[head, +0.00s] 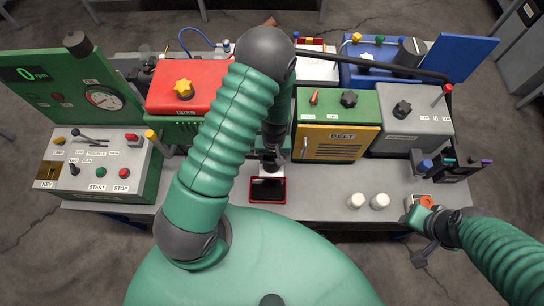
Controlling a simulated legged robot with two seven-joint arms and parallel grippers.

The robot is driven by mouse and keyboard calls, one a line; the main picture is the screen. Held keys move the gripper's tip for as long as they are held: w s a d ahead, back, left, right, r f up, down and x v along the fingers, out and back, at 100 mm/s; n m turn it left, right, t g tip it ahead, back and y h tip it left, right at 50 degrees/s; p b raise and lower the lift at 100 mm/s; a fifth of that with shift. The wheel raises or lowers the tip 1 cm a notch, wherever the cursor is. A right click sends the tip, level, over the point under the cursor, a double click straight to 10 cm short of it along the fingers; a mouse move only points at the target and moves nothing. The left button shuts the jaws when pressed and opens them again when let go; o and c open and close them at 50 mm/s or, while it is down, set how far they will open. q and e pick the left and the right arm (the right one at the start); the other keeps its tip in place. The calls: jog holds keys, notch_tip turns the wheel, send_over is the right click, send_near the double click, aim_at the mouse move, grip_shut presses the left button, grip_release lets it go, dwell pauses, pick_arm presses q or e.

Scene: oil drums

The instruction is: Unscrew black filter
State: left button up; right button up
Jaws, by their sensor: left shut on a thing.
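My left arm comes down across the middle of the head view, and its gripper (271,163) is between the red-topped machine and the yellow box. It is shut on a dark thing that looks like the black filter, mostly hidden by the gripper and arm. A small red-rimmed tray (253,190) with a black inside lies just in front of and below this gripper. My right gripper (424,213) is at the right front edge of the bench, beside an orange round part. Its fingers are too small to read.
A red-topped machine (170,85) stands left of my left arm, a green-and-yellow box (337,139) right of it. A control panel (95,165) fills the left end. Two white bottles (367,201) stand at the front right. The bench front (320,190) between tray and bottles is clear.

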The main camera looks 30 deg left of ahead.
pick_arm(q)
jog(key=shift+n, duration=0.4)
jog(key=n, duration=0.3)
jog(key=shift+r+n+p, duration=0.15)
jog(key=shift+n+p, duration=0.25)
jog(key=shift+n, duration=1.1)
jog(key=n+p, duration=0.1)
jog(key=n, duration=0.3)
jog(key=shift+r+n+p, duration=0.1)
jog(key=shift+n+p, duration=0.2)
jog(key=shift+n, duration=0.1)
jog(key=shift+f, duration=0.2)
jog(key=shift+r, duration=0.45)
jog(key=shift+r+p, duration=0.25)
jog(key=shift+p, duration=0.2)
